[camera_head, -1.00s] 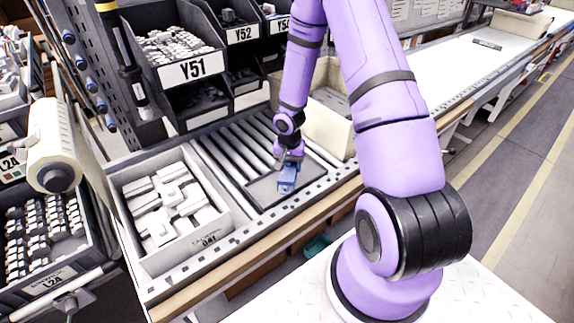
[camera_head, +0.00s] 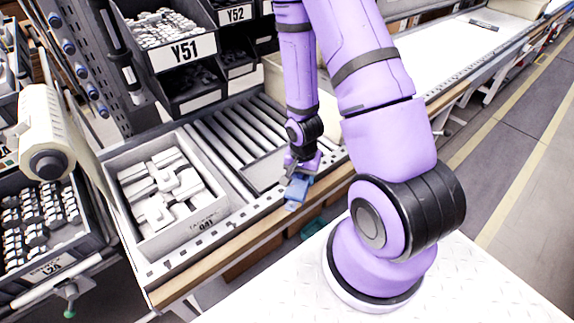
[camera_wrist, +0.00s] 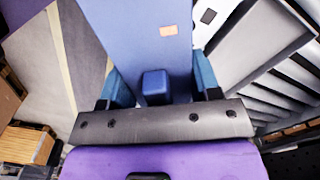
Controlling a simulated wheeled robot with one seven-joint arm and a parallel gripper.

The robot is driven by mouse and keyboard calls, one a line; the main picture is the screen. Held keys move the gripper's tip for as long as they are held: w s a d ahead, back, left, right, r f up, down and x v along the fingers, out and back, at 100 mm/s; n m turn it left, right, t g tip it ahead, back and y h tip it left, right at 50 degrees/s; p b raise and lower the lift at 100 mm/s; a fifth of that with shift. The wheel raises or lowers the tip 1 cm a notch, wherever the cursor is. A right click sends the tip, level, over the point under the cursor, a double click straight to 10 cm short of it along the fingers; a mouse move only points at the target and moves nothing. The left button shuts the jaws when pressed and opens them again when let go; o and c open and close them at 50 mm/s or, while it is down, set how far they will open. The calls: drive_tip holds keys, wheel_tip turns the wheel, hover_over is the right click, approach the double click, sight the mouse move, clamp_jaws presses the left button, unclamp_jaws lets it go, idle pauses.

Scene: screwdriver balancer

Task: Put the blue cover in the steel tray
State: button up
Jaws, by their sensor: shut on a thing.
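The blue cover (camera_head: 297,189) is held in my gripper (camera_head: 300,168), near the front edge of the roller conveyor. In the wrist view the blue cover (camera_wrist: 150,35) is a broad flat blue piece with a small block on it, between the two fingers of my gripper (camera_wrist: 163,82). The shallow grey steel tray (camera_head: 262,172) lies on the rollers, left of and behind the cover in the head view. My arm hides its right part. In the wrist view the tray (camera_wrist: 255,45) shows at the upper right, beside the cover.
A grey bin (camera_head: 208,215) of white parts stands left of the tray on the conveyor. A beige box (camera_head: 330,120) is partly hidden behind my arm. A wooden edge (camera_head: 240,247) runs along the conveyor's front. Dark bins (camera_head: 180,50) stand behind the rollers.

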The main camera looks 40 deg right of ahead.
drive_tip(key=m, duration=0.3)
drive_tip(key=f+m, duration=0.1)
drive_tip(key=m, duration=0.2)
drive_tip(key=shift+m, duration=0.3)
approach(282, 154)
drive_tip(key=s+a, duration=0.1)
drive_tip(key=s+f, duration=0.1)
drive_tip(key=s+a+f, duration=0.1)
drive_tip(key=s, duration=0.1)
drive_tip(key=shift+a, duration=0.35)
drive_tip(key=shift+f, duration=1.75)
drive_tip(key=shift+f, duration=0.15)
drive_tip(key=o, duration=1)
drive_tip(key=shift+o, duration=0.2)
